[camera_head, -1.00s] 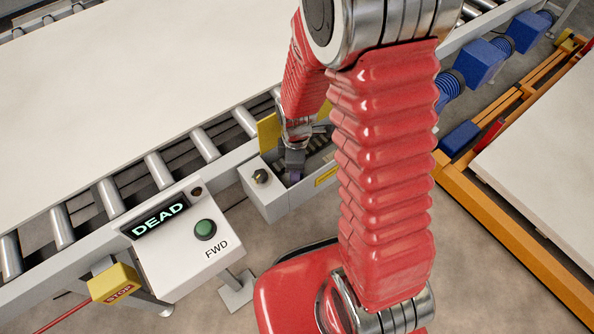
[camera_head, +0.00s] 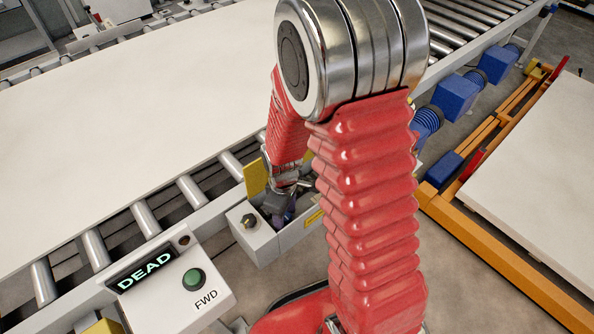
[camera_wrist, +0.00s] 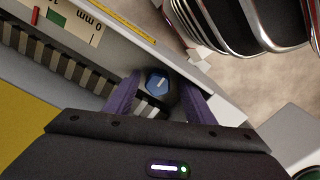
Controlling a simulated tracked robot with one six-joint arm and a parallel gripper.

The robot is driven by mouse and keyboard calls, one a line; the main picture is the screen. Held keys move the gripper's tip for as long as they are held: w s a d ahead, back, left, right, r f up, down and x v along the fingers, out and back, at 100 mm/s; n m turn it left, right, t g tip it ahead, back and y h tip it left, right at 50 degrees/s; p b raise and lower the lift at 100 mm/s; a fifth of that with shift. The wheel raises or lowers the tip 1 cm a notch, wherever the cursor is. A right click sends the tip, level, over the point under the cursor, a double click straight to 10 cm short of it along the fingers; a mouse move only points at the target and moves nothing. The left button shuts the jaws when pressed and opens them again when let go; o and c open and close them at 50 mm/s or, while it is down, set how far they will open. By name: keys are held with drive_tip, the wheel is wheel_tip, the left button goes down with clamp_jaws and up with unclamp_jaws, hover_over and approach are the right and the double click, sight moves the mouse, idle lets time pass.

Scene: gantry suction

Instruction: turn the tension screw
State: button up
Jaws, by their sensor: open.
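The tension screw (camera_wrist: 157,83), a blue round head with a pale slot on a dark seat, shows between the two purple fingers of my gripper (camera_wrist: 160,98) in the wrist view. My gripper is open, with one finger on each side of the screw; whether they touch it I cannot tell. A toothed dark belt (camera_wrist: 60,60) runs beside it. A scale plate (camera_wrist: 75,22) marked "mm" has a green band and a red pointer. In the head view my gripper (camera_head: 283,214) reaches into the open grey box (camera_head: 262,245), and the screw is hidden there.
A control panel (camera_head: 215,300) shows "DEAD" on a display (camera_head: 145,272) beside a green FWD button (camera_head: 194,279). A black knob (camera_head: 249,221) sits on the grey box. A roller conveyor (camera_head: 190,190) bears a large pale board (camera_head: 130,110). An orange frame (camera_head: 480,230) stands right.

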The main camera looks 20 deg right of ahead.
drive_tip(key=m, duration=0.3)
drive_tip(key=shift+w, duration=0.1)
drive_tip(key=m, duration=0.4)
drive_tip(key=shift+w+r+m, duration=0.1)
drive_tip(key=shift+r+m, duration=0.1)
drive_tip(key=shift+m, duration=0.1)
wheel_tip(320, 180, up, 14)
wheel_tip(320, 180, up, 12)
drive_tip(key=t, duration=0.3)
hover_over(285, 216)
drive_tip(key=s, duration=0.6)
drive_tip(key=shift+m+t, duration=0.5)
drive_tip(key=shift+t, duration=0.3)
drive_tip(key=shift+s+r, duration=1.35)
drive_tip(key=shift+r, duration=0.15)
drive_tip(key=shift+f, duration=0.1)
